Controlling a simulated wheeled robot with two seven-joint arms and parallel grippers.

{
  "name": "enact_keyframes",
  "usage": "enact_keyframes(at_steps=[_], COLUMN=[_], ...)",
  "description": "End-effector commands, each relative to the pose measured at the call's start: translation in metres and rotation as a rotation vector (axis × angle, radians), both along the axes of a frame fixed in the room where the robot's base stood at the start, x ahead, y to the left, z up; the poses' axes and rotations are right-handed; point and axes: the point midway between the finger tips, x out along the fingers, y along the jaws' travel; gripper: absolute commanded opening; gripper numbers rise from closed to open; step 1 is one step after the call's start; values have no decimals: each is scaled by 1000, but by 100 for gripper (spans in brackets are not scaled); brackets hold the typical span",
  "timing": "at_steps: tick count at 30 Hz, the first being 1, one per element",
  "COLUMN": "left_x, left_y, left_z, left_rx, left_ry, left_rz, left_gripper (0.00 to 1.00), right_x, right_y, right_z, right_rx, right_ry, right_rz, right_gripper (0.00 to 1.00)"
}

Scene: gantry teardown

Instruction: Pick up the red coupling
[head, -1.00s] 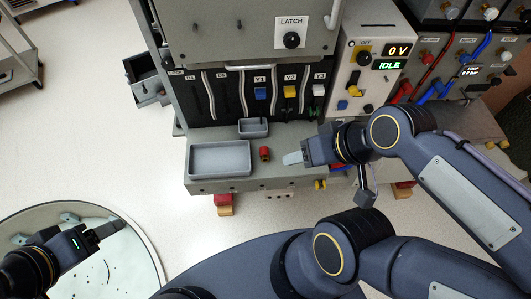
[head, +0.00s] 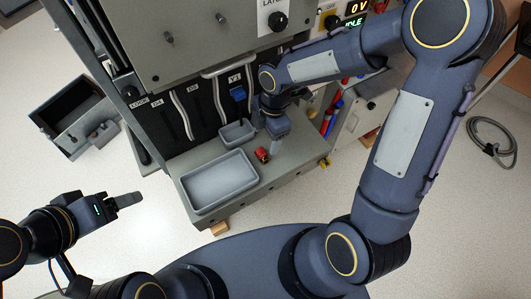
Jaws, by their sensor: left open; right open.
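The small red coupling (head: 262,154) lies on the grey machine ledge, just right of the large grey tray. My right gripper (head: 279,136) reaches down over the ledge, just right of and behind the coupling. The jaws are open, and nothing is seen held in them. From this angle I cannot tell whether a finger touches the coupling. My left gripper (head: 128,199) is open and empty over the floor at the left, well away from the ledge.
A large grey tray (head: 219,203) and a small grey tray (head: 238,142) sit on the ledge (head: 290,162). The panel with slots and handles rises behind them. A grey open bin (head: 66,143) stands at the left. A coiled cable (head: 490,138) lies on the floor at the right.

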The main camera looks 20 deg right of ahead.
Motion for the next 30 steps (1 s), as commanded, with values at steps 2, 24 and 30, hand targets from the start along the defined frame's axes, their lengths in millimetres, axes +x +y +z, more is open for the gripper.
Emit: enact_keyframes(at_steps=[2,24,30], left_x=[0,0,0], left_y=[0,0,0], left_z=[0,9,9], left_rx=[0,0,0], left_ry=[0,0,0], left_rz=[0,0,0], left_gripper=[65,65,65], right_x=[0,-1,-1], right_y=[2,10,11], right_z=[-8,-76,-76], right_rx=[-1,0,0], right_ry=[3,1,1], right_rz=[11,3,3], right_gripper=[67,67,49])
